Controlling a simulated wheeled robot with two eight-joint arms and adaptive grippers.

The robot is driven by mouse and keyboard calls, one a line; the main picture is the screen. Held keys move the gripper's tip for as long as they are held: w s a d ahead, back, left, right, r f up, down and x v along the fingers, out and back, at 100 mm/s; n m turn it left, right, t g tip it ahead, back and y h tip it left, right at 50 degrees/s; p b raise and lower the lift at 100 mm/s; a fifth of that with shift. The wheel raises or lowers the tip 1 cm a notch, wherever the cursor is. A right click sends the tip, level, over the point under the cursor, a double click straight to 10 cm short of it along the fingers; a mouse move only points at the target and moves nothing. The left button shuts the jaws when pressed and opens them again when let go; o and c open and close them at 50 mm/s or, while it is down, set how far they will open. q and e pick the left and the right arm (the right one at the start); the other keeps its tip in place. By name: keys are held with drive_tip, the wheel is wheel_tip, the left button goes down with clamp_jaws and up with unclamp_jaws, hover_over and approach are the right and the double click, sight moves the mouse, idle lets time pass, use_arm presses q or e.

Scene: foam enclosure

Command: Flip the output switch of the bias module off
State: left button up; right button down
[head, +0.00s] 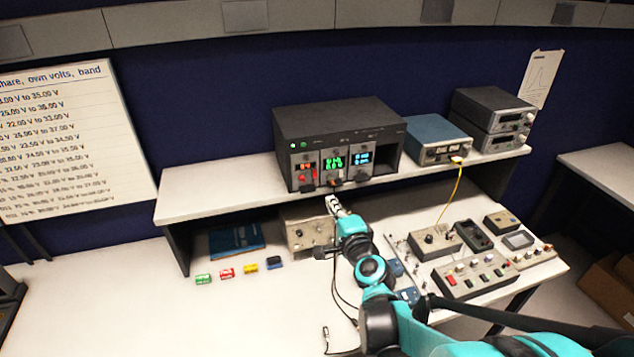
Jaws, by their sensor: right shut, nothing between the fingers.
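A dark instrument rack (330,120) stands on the raised shelf. It holds three narrow modules side by side: one with red digits (305,167), one with green digits (333,161) and one with blue digits (362,158). Their labels and small switches are too small to read, so I cannot tell which is the bias module or how its output switch stands. My right gripper (333,194) is shut and empty. Its tip is at the lower front of the rack, just below the green-digit module; I cannot tell whether it touches. My left gripper is out of view.
A blue-grey instrument (437,138) with a yellow cable and two stacked grey units (493,120) stand to the right on the shelf (230,190). Several control boxes crowd the bench at right. Small coloured blocks (227,273) lie at left; the bench front left is clear.

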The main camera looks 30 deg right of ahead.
sight(315, 176)
drive_tip(key=b+x, duration=0.1)
drive_tip(key=x, duration=1.2)
drive_tip(key=shift+f, duration=0.1)
drive_tip(key=shift+w+f+b, duration=0.2)
drive_tip(key=shift+w+b, duration=0.05)
drive_tip(key=shift+b, duration=0.15)
drive_tip(key=shift+s+r, duration=0.1)
drive_tip(key=shift+r, duration=0.05)
